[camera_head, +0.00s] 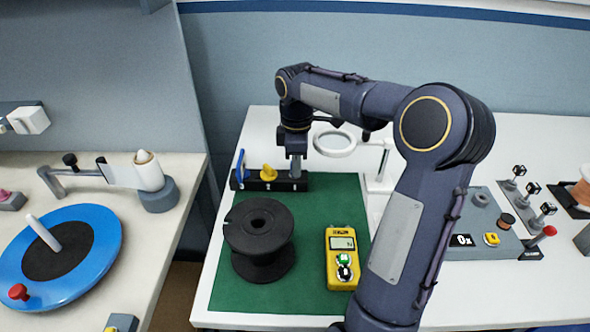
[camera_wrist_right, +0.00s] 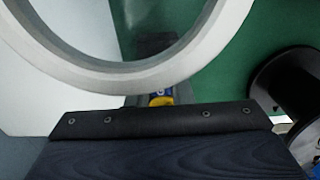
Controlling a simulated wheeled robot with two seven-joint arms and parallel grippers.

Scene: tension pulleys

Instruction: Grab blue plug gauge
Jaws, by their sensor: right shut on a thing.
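The blue plug gauge (camera_head: 240,166) stands upright at the left end of a black rack (camera_head: 262,184) at the back of the green mat. A yellow gauge (camera_head: 268,172) sits beside it in the rack. My right gripper (camera_head: 296,172) points down at the rack's right end, clear of the blue gauge by about the rack's middle span. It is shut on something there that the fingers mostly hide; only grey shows. My left gripper is out of view.
A magnifier (camera_head: 335,143) stands just right of my gripper; its ring (camera_wrist_right: 130,80) fills the upper wrist view. A black spool (camera_head: 258,262) and a yellow meter (camera_head: 341,278) sit on the mat (camera_head: 305,270). A blue turntable (camera_head: 98,275) is on the left bench.

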